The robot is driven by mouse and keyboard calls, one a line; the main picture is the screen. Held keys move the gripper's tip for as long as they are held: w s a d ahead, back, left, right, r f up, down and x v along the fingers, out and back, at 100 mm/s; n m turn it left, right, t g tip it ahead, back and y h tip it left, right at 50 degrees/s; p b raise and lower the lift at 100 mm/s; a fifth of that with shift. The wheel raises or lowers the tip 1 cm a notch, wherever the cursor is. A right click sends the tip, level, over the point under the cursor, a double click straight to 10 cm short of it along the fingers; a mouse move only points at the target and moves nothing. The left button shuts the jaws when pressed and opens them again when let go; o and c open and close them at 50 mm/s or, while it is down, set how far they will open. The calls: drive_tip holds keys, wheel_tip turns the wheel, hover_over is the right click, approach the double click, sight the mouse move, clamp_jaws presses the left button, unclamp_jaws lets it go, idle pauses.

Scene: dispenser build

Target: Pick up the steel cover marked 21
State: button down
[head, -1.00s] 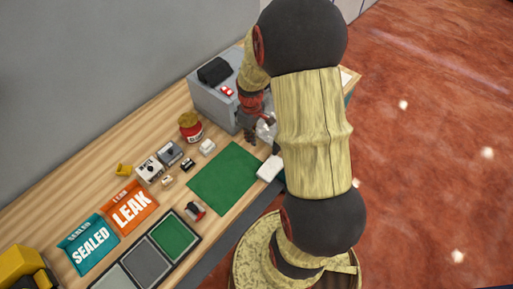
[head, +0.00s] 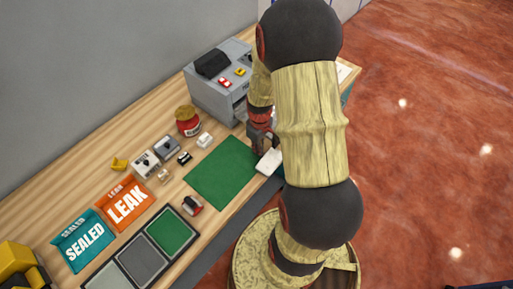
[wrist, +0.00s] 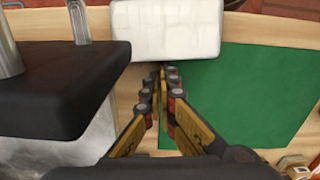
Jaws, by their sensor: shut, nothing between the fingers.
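No marking 21 can be read in either view, so I cannot tell which thing is the steel cover. Two small grey box-like parts, a lighter one (head: 147,163) and a darker one (head: 167,149), stand left of the green mat (head: 222,172) in the head view. My gripper (head: 260,151) is at the mat's right edge, partly hidden by my arm. In the wrist view my gripper (wrist: 164,72) is shut and empty, its tips close to a white block (wrist: 165,28). A dark block (wrist: 62,85) with a shiny metal part (wrist: 75,145) lies left of it.
A grey machine (head: 213,98) stands at the back with small red and yellow things on top. A red jar (head: 188,121), orange LEAK (head: 127,203) and teal SEALED (head: 84,243) areas, and a sectioned tray (head: 143,262) occupy the wooden bench. The green mat is mostly clear.

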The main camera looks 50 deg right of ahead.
drive_tip(key=shift+s+d+r+p, duration=0.1)
drive_tip(key=shift+s+p, duration=0.4)
drive_tip(key=shift+s, duration=0.3)
drive_tip(key=shift+w, duration=0.1)
